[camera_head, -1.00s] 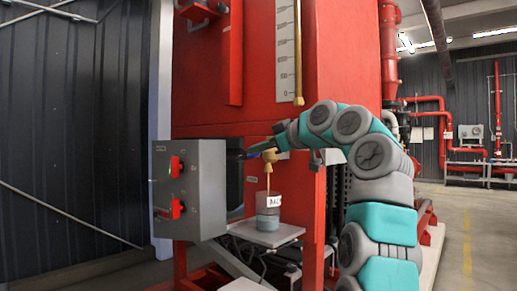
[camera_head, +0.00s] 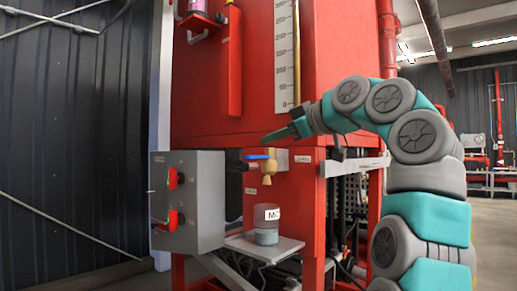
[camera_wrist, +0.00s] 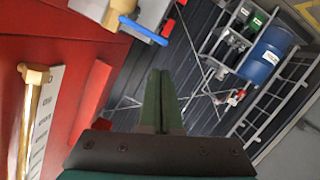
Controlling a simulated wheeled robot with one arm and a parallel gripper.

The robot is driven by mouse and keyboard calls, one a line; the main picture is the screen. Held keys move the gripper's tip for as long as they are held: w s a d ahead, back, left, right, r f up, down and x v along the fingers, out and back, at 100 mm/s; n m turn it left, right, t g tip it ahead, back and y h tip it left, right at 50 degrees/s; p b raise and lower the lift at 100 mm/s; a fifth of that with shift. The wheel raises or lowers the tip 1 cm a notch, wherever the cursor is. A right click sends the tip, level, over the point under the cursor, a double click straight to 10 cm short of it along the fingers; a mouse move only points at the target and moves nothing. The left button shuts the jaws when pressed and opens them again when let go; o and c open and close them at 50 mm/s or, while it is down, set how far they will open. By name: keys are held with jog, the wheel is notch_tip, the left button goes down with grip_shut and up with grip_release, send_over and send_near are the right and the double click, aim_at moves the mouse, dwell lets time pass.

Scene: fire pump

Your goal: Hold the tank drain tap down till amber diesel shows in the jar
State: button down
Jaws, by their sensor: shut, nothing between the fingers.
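The brass drain tap (camera_head: 268,169) sticks out of the red tank's lower front. Its blue lever (camera_head: 257,157) lies about level and also shows in the wrist view (camera_wrist: 143,31). No stream shows below the spout. The jar (camera_head: 266,236) stands upright under the tap, with a white label partly readable. Its lower part looks grey-blue, and I see no clear amber layer. My gripper (camera_head: 268,140) is shut and empty, just above the lever and apart from it. In the wrist view, its closed fingers (camera_wrist: 160,78) point away from the tap.
The jar stands on a small grey platform (camera_head: 285,247). A grey box with red switches (camera_head: 197,190) is left of the tap. The sight gauge (camera_head: 286,60) is above. A blue drum (camera_wrist: 265,55) stands farther off.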

jog(key=v, duration=0.3)
dwell(0.9)
